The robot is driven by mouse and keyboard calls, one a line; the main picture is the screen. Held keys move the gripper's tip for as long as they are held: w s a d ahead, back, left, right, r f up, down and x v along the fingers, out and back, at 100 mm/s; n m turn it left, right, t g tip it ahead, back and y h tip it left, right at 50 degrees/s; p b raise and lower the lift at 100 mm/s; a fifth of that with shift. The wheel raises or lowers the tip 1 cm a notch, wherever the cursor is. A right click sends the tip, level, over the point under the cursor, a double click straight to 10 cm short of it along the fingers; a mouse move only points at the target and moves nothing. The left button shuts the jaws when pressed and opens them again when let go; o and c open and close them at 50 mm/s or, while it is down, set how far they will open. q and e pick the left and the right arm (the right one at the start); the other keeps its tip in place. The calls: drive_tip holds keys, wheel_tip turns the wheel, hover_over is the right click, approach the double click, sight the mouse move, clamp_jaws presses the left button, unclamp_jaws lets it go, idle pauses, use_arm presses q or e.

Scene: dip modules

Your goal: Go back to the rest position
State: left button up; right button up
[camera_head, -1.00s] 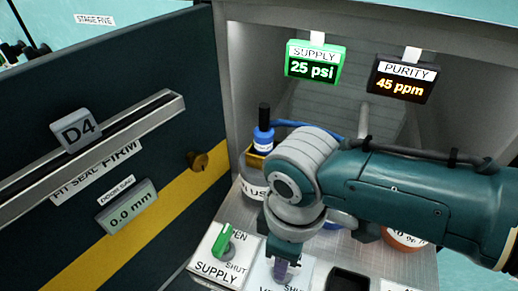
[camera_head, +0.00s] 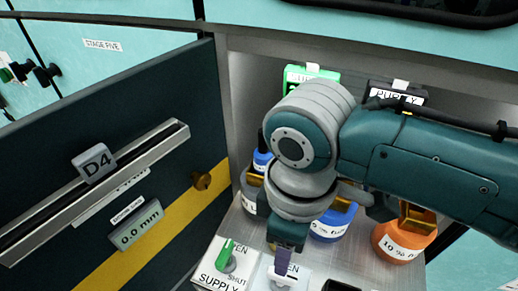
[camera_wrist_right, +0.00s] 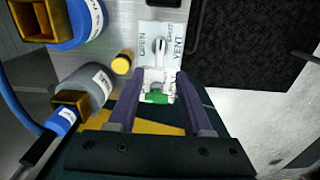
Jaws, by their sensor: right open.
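My right gripper (camera_head: 282,265) hangs over the valve panel in the head view, its arm coming in from the right. In the right wrist view its two purple fingers (camera_wrist_right: 157,88) are apart. The green handle (camera_wrist_right: 157,97) of the supply valve shows in the gap between them, lower down; I see nothing held. In the head view that green handle (camera_head: 225,254) stands on the SUPPLY plate, left of the gripper. The vent valve's pale handle (camera_wrist_right: 160,46) shows beyond the fingertips. My left gripper is not in view.
A dark open door (camera_head: 60,150) with a rail stands at the left. Blue (camera_head: 330,226) and orange (camera_head: 403,238) bottles and a grey bottle (camera_wrist_right: 90,88) stand behind the panel near my arm. Two displays, green (camera_head: 305,75) and dark (camera_head: 385,95), hang above, partly hidden.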

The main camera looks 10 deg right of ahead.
drive_tip(key=shift+s+r, duration=0.1)
drive_tip(key=shift+r, duration=0.05)
idle(0.3)
drive_tip(key=s+a+r+m+t+y+p, duration=0.1)
drive_tip(key=s+a+r+m+y+p, duration=0.25)
drive_tip(key=s+r, duration=0.25)
drive_tip(key=s+d+r+m+t+h+p, duration=0.3)
drive_tip(key=s+d+r+m+h+p, duration=0.25)
drive_tip(key=d+r, duration=0.7)
wheel_tip(320, 180, up, 36)
drive_tip(key=y+p, duration=0.2)
drive_tip(key=p, duration=3.5)
drive_tip(key=shift+s, duration=0.35)
drive_tip(key=shift+d, duration=0.1)
